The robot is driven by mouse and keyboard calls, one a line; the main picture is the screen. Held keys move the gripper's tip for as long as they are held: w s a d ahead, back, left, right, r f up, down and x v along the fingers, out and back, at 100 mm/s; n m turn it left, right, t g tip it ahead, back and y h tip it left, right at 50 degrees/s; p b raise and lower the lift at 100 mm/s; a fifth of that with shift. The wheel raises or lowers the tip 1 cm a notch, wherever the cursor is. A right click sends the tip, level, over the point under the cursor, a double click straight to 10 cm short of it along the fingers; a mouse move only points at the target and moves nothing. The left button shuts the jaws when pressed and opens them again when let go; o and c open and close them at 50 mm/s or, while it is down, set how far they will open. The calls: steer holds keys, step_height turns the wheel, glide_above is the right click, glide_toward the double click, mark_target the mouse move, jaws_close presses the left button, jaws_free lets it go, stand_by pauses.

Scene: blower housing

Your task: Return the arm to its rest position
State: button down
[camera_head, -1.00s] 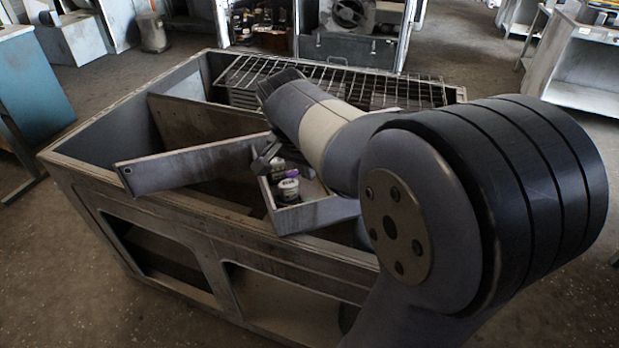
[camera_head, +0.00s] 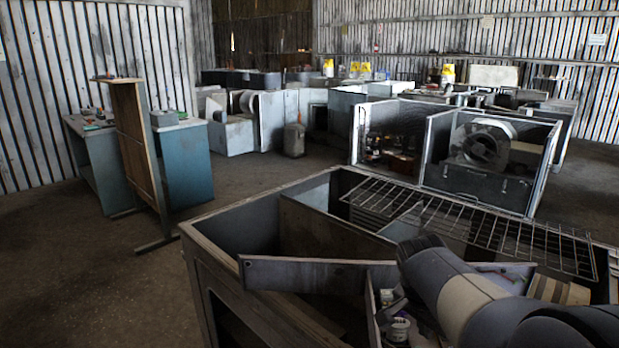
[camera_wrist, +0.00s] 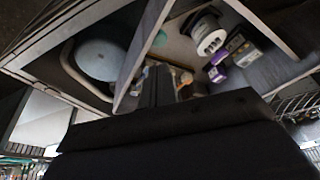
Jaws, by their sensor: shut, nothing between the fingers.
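My gripper (camera_wrist: 160,86) shows in the wrist view as narrow dark fingers close together, shut and empty. It is over the open compartments of the grey workbench (camera_head: 215,236). In the head view my arm comes in at the lower right and reaches over the bench; the fingertips are hard to make out there. Beside the fingers in the wrist view is a small tray with a white-topped round container (camera_wrist: 209,37) and purple-and-white boxes (camera_wrist: 236,48). The container also shows in the head view (camera_head: 399,328).
A wire grid (camera_head: 470,228) covers the bench's back compartments. A grey panel (camera_head: 300,274) lies slanted across the front. A pale round disc (camera_wrist: 102,60) sits in another compartment. A shelf unit with a blower housing (camera_head: 487,143) stands behind.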

steer(key=shift+x, duration=1.15)
steer(key=w+f+n+p, duration=0.1)
steer(key=w+d+f+n+p, duration=0.1)
steer(key=w+p, duration=0.1)
steer(key=w+d+f+n+y+p, duration=0.1)
steer(key=w, duration=0.1)
steer(key=shift+d+n+t+p, duration=0.15)
steer(key=shift+n+t+p, duration=0.2)
steer(key=shift+n+t, duration=0.05)
steer(key=shift+w+d+f+n, duration=0.1)
steer(key=shift+w+f+n, duration=0.05)
steer(key=shift+w+n, duration=0.15)
steer(key=shift+w+f+n+y+p, duration=0.1)
steer(key=shift+w+n+y+p, duration=0.25)
steer(key=shift+n+p, duration=0.2)
